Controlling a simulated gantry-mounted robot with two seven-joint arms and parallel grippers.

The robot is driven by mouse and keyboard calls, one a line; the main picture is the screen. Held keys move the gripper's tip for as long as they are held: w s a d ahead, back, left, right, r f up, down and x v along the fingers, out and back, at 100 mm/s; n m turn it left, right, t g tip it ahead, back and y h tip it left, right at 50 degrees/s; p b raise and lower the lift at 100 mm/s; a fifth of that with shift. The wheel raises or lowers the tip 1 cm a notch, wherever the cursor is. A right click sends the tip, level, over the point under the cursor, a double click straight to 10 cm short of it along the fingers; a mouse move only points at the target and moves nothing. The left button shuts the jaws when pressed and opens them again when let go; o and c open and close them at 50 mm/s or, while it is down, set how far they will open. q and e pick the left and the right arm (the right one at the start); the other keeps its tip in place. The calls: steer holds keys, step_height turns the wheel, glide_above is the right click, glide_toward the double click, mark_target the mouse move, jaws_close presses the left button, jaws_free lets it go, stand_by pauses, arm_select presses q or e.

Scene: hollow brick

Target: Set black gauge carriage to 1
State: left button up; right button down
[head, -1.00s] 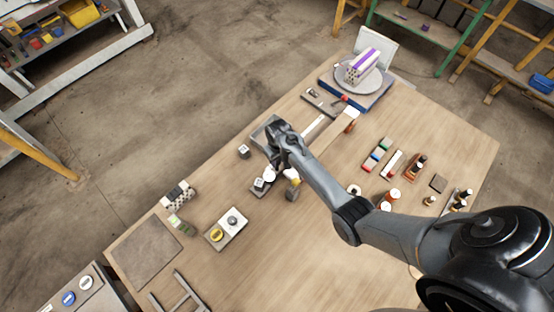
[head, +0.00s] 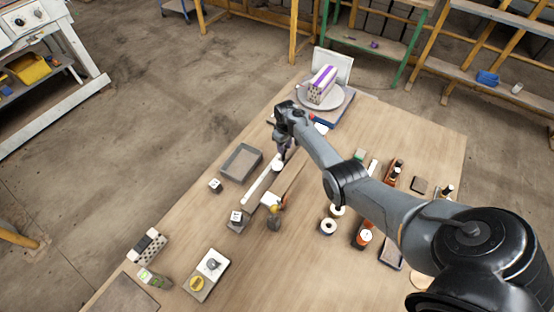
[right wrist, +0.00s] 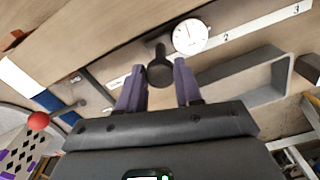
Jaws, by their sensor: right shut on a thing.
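The black gauge carriage (right wrist: 160,70) has a dark knob and a round white dial (right wrist: 191,36) with a red needle. It sits on a long pale scale rail (right wrist: 250,26). My right gripper (right wrist: 160,88) is shut on the carriage's knob, which shows between its fingers. The numbers 2 and 3 read on the rail to the right of the dial; a mark left of the knob is too small to read. In the head view the dial (head: 278,165) is partway along the rail (head: 262,182), below my right gripper (head: 282,152). My left gripper is not in view.
A grey open tray (head: 241,162) lies beside the rail. A turntable (head: 338,97) with a patterned brick (head: 322,84) stands at the far end.

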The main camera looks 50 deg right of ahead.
steer(key=shift+w+d, duration=0.1)
steer(key=shift+d, duration=0.4)
steer(key=c, duration=0.8)
jaws_free()
steer(key=shift+o, duration=0.2)
steer(key=shift+r, duration=0.1)
step_height(320, 180, up, 11)
steer(key=p, duration=0.1)
steer(key=shift+f+p, duration=0.2)
steer(key=shift+p, duration=0.1)
